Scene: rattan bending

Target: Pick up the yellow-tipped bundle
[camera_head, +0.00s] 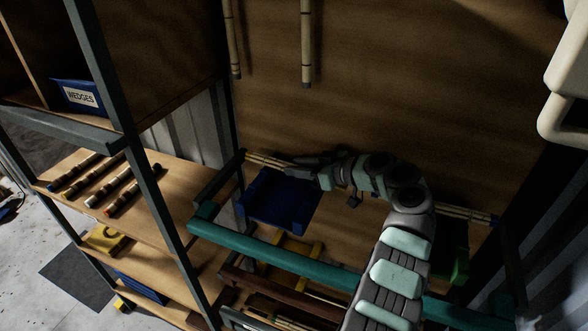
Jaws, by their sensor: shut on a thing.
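My gripper (305,163) is in the middle of the view, shut on a pale rattan length (268,159) that sticks out to its left. Similar pale rattan (468,213) shows to the right of my arm. My arm covers the stretch between, so I cannot tell whether they are one piece. Several short banded bundles (128,192) lie on the left wooden shelf, with dark, red and pale ends.
A blue holder (275,203) sits below my gripper and a green one (453,252) is right of my arm. A teal rail (290,260) crosses in front. Rattan poles (306,45) hang on the back board. A blue "WEDGES" bin (79,97) stands upper left.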

